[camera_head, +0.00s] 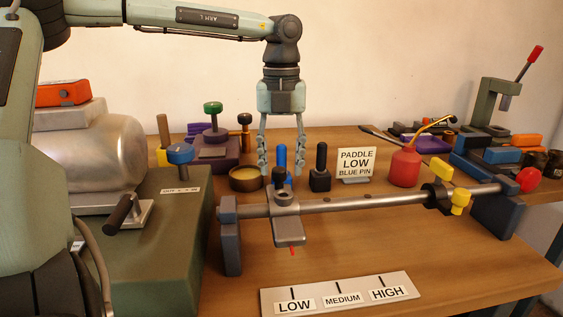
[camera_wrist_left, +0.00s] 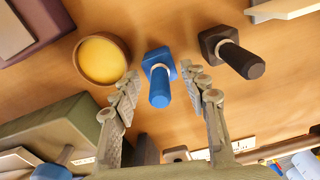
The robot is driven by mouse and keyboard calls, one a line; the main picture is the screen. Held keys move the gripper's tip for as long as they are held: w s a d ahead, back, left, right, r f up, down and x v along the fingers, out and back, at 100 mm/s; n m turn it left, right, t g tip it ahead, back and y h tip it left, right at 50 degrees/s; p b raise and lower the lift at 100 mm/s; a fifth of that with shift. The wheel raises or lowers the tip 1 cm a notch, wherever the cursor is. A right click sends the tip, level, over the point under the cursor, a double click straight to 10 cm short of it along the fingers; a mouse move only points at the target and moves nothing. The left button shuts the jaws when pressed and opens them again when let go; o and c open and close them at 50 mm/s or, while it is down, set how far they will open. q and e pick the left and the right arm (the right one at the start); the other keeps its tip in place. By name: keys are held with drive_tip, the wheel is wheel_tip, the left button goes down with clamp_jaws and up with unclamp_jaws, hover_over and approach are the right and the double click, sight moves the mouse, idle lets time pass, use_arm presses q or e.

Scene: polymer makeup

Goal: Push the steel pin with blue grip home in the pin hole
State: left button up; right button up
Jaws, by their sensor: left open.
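The steel pin with blue grip (camera_head: 282,157) stands upright behind the long steel rod; its shaft is hidden. In the left wrist view the blue grip (camera_wrist_left: 160,92) rises from a square blue block (camera_wrist_left: 156,57). My left gripper (camera_head: 281,166) points down above it and is open. In the left wrist view its fingertips (camera_wrist_left: 160,78) lie on either side of the grip, with a gap at each side. A grey paddle (camera_head: 289,229) with a red tip sits on the rod in front. I cannot clearly make out the pin hole. My right gripper is not in view.
A black-gripped pin (camera_head: 321,160) in a black block stands just right, and a bowl of yellow stuff (camera_head: 246,179) just left. The steel rod (camera_head: 365,202) runs across the front. A sign (camera_head: 356,162) reads "PADDLE LOW BLUE PIN". A LOW/MEDIUM/HIGH plate (camera_head: 338,286) lies in front.

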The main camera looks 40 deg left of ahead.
sight(282, 145)
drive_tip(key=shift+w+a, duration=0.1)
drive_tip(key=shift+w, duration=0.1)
use_arm(q)
drive_tip(key=shift+c, duration=1.1)
clamp_jaws()
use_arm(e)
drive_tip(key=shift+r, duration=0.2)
use_arm(q)
drive_tip(key=shift+r, duration=0.1)
drive_tip(key=shift+r, duration=0.6)
wheel_tip(282, 145, up, 3)
drive_tip(key=shift+f, duration=0.1)
drive_tip(key=s+a+r+b, duration=0.1)
drive_tip(key=s+a+r, duration=0.1)
drive_tip(key=s, duration=0.3)
drive_tip(key=s+a+r, duration=0.2)
drive_tip(key=s+r, duration=0.2)
drive_tip(key=s, duration=0.1)
drive_tip(key=shift+s+a+r+b, duration=0.25)
drive_tip(key=shift+s+r+b, duration=0.15)
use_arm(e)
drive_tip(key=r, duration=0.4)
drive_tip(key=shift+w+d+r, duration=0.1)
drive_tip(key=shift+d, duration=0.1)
